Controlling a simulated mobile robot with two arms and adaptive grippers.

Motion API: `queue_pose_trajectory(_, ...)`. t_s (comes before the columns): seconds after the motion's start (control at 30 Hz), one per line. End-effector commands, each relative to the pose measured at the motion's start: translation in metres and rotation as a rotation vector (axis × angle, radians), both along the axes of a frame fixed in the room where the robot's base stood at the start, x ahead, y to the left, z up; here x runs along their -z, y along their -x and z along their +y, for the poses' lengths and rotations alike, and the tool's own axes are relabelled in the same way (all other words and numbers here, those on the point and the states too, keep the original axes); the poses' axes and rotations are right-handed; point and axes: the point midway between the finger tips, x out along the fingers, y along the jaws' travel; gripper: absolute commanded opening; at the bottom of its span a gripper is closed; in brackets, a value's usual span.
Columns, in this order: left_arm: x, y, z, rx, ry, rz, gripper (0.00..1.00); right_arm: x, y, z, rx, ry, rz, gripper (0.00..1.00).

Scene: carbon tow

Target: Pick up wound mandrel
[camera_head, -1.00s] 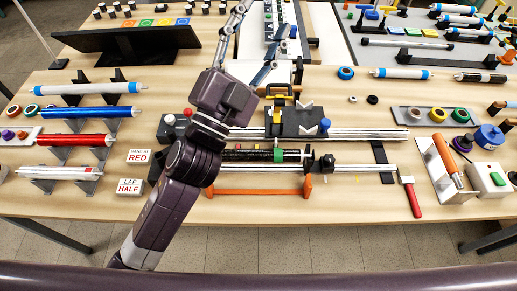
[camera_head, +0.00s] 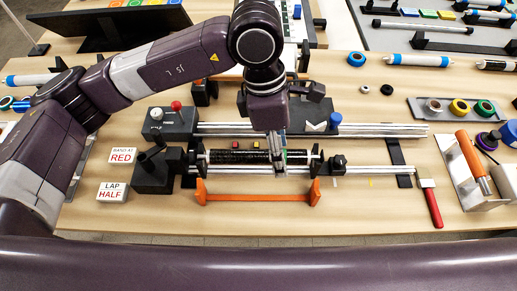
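The wound mandrel (camera_head: 232,157) is a dark, glossy black rod lying level in the winding rig, between a black headstock block (camera_head: 155,174) on the left and a black tailstock (camera_head: 338,163) on the right. My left gripper (camera_head: 279,160) points down over the right half of the mandrel. Its fingertips overlap the rod in the head view and hide a short part of it. Whether they touch or grip it cannot be told. The mandrel still sits level between its supports. My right gripper is out of view.
An orange bar handle (camera_head: 255,198) spans the rig's front. Two rails run behind and below the mandrel. Signs "RED" (camera_head: 122,156) and "HALF" (camera_head: 112,193) stand left. A red-handled brush (camera_head: 433,205) lies right. Small red and yellow blocks sit just behind the mandrel.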

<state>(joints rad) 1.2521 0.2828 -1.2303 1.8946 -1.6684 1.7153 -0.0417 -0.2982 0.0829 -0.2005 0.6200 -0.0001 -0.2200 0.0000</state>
Motion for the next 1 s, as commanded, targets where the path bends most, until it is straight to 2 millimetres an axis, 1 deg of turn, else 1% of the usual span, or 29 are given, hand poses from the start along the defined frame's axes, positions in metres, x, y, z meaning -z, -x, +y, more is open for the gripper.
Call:
queue_pose_trajectory(0.03,0.002,-0.013,0.016,-0.007,-0.066,-0.045,0.49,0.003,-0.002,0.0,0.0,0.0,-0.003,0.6)
queue_pose_trajectory(0.1,0.001,-0.025,0.032,-0.014,-0.131,-0.085,0.49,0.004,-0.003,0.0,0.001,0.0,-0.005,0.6)
queue_pose_trajectory(0.23,0.005,-0.035,0.045,-0.023,-0.186,-0.114,0.49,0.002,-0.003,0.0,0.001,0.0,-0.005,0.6)
queue_pose_trajectory(0.47,0.027,-0.035,0.046,-0.023,-0.189,-0.114,0.49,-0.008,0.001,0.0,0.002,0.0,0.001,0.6)
queue_pose_trajectory(0.57,0.038,-0.036,0.045,-0.023,-0.188,-0.112,0.49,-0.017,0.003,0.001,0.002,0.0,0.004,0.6)
queue_pose_trajectory(0.67,0.051,-0.036,0.044,-0.022,-0.188,-0.111,0.49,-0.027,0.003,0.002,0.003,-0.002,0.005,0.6)
queue_pose_trajectory(0.8,0.071,-0.037,0.044,-0.024,-0.187,-0.112,0.49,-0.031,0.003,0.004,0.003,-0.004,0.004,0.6)
queue_pose_trajectory(0.9,0.077,-0.038,0.044,-0.022,-0.185,-0.115,0.49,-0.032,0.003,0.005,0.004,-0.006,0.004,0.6)
queue_pose_trajectory(1.0,0.079,-0.038,0.044,-0.022,-0.185,-0.116,0.49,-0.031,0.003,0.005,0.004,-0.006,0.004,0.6)
